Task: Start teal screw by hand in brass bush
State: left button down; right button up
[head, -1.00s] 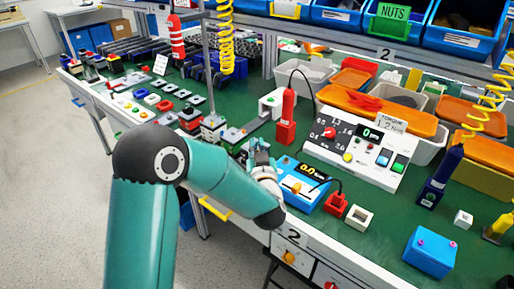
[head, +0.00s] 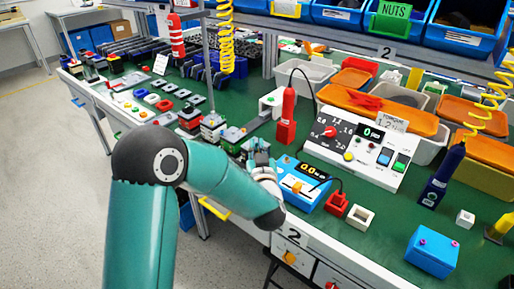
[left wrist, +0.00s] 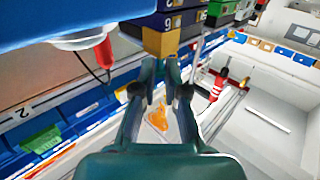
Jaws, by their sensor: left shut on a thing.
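My left gripper (head: 258,147) is over the near part of the bench, just left of a blue meter (head: 302,185). Its fingers point away from me. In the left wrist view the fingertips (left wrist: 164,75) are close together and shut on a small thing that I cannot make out. A yellow-brown block (left wrist: 160,42) shows just beyond the tips there; I cannot tell if they touch it. I cannot pick out the teal screw or the brass bush for sure in either view. My right gripper is in neither view.
A red upright tool (head: 287,117) stands behind the gripper. A white control box (head: 358,147) with a red dial is to the right, and red (head: 337,204) and white (head: 360,217) square holders are in front of it. Bare green bench lies around a blue box (head: 432,251).

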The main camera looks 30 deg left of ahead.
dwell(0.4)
pick_arm(q)
jog(key=c, duration=1.1)
grip_release()
jog(key=shift+f, duration=0.1)
jog(key=shift+c, duration=0.2)
jog(key=shift+d, duration=0.15)
jog(key=v, duration=1.1)
jog(key=shift+s+d, duration=0.2)
jog(key=shift+s, duration=0.15)
